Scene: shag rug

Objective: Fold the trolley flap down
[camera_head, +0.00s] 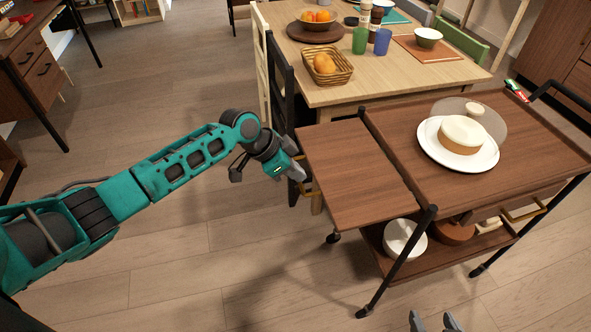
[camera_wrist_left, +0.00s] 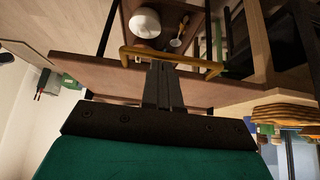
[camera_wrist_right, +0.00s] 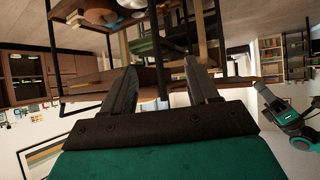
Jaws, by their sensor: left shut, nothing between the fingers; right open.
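The brown wooden trolley flap (camera_head: 355,172) is up, about level with the trolley top (camera_head: 405,125), on its left side. A brass handle (camera_head: 308,188) is at the flap's left edge; it also spans the left wrist view (camera_wrist_left: 190,64). My left gripper (camera_head: 301,176) is at that edge beside the handle. In the left wrist view its closed fingers (camera_wrist_left: 163,68) reach the handle bar, with nothing between them; whether they touch it I cannot tell. My right gripper (camera_head: 436,323) is open and empty, low in front of the trolley; its spread fingers show in the right wrist view (camera_wrist_right: 160,72).
A covered-looking white plate with a cake (camera_head: 460,134) stands on the trolley top. A dining table (camera_head: 390,78) and a black chair (camera_head: 281,95) stand close behind the flap. The floor (camera_head: 170,270) at the left front is clear.

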